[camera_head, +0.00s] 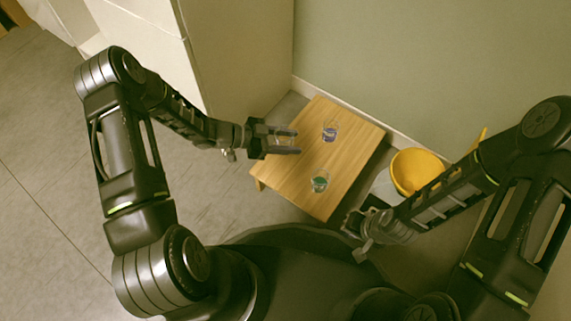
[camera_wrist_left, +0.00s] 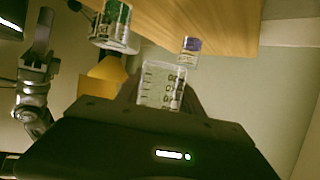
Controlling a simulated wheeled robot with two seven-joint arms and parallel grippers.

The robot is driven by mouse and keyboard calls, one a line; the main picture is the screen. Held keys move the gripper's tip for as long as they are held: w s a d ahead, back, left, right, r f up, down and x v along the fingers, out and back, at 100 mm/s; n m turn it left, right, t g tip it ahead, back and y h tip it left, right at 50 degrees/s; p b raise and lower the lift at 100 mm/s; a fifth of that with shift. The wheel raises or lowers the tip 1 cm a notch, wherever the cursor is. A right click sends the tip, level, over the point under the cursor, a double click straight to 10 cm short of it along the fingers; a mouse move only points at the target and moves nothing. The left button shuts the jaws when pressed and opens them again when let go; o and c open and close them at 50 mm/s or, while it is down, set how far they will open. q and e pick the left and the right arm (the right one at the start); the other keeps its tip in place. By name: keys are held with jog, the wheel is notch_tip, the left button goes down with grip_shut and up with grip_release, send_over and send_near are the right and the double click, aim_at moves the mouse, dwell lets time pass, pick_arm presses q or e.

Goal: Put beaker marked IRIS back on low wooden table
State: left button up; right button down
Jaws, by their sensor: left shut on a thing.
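My left gripper (camera_head: 297,142) is shut on a clear beaker, held over the left part of the low wooden table (camera_head: 290,180). This beaker (camera_wrist_left: 160,84) shows dark printed marks in the left wrist view; I cannot read a name on it. In the head view it is barely visible between the fingers. A glass with a purple label (camera_head: 330,132) stands near the table's back, and one with a green label (camera_head: 319,183) stands nearer the front. My right gripper (camera_head: 350,224) is by the table's front right corner; its jaw opening is unclear.
A yellow bowl-like container (camera_head: 414,170) stands right of the table, on or in something pale. A pale cabinet (camera_head: 240,50) rises behind left, and a green-grey wall (camera_head: 400,65) runs behind. The wood between the two labelled glasses is clear.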

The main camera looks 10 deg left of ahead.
pick_arm(q)
jog(key=b, duration=0.3)
send_over(289, 163)
jog(key=shift+f, duration=3.05)
jog(key=shift+f, duration=0.1)
notch_tip(289, 163, down, 4)
jog(key=shift+d+r+b, duration=0.1)
jog(key=shift+r+b, duration=0.05)
jog(key=shift+b, duration=0.95)
jog(key=o, duration=1.4)
